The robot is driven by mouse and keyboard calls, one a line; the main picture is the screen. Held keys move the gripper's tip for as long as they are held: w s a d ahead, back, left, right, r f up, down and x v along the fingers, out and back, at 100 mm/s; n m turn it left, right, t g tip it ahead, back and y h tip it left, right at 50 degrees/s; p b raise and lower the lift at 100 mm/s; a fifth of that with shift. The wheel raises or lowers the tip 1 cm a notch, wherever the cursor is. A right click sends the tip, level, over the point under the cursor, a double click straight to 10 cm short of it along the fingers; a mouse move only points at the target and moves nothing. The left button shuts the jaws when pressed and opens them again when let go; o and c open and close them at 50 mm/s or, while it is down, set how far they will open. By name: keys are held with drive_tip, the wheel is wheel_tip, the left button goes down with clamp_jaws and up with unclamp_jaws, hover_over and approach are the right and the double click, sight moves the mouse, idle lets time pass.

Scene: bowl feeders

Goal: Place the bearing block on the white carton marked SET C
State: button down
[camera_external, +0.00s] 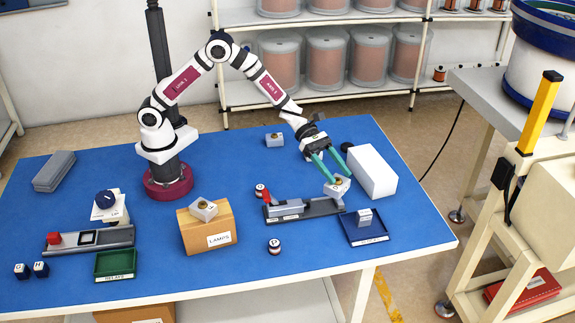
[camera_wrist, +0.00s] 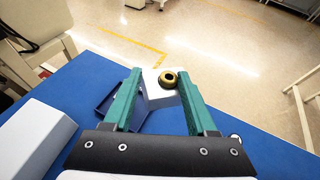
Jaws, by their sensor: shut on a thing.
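My gripper (camera_external: 336,178) has two green fingers and is shut on a pale bearing block (camera_external: 338,188) with a brass ring on top. In the wrist view the bearing block (camera_wrist: 157,97) sits between the fingertips, ring up and slightly tilted in the picture. The block is close to the left front of a plain white carton (camera_external: 371,171), near the right edge of the blue table. The white carton also shows at lower left in the wrist view (camera_wrist: 36,143). No SET C marking is readable on its visible faces.
A grey fixture with a red part (camera_external: 297,209) and a blue tray (camera_external: 380,232) holding a grey block lie in front. Similar blocks sit on the LAMPS carton (camera_external: 209,235) and at the table's back (camera_external: 275,140).

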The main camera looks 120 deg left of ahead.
drive_tip(key=s+a+r+n+t+y, duration=0.1)
drive_tip(key=a+r+n+y, duration=0.15)
drive_tip(key=a, duration=0.35)
drive_tip(key=a+r+n+y, duration=0.1)
drive_tip(key=a+n+y, duration=0.2)
drive_tip(key=a, duration=0.4)
hover_over(359, 159)
drive_tip(key=shift+y, duration=0.25)
wheel_tip(359, 159, down, 7)
drive_tip(key=shift+d+f, duration=0.1)
drive_tip(key=shift+f, duration=2)
drive_tip(key=shift+f, duration=0.15)
drive_tip(key=shift+c, duration=1)
unclamp_jaws()
